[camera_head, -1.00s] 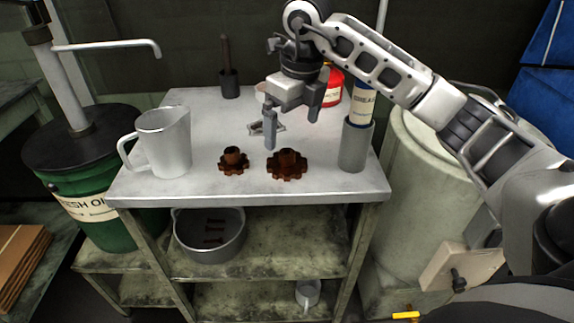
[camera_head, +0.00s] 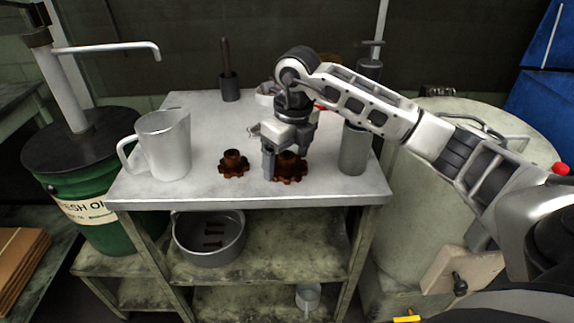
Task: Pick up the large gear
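The large gear (camera_head: 291,170), rusty brown with a raised hub, lies on the metal table top right of the middle. A smaller rusty gear (camera_head: 233,164) lies to its left, apart from it. My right gripper (camera_head: 286,168) is down over the large gear. One finger stands at the gear's left side; the other is behind the hub or hidden by the hand. The fingers look spread, but I cannot tell whether they touch the gear. My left gripper is not in view.
A metal jug (camera_head: 163,146) stands at the table's left. A grey cylinder (camera_head: 355,149) stands close on the right of the large gear. A brush in a holder (camera_head: 230,84) stands at the back. The table's front edge (camera_head: 250,200) is clear.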

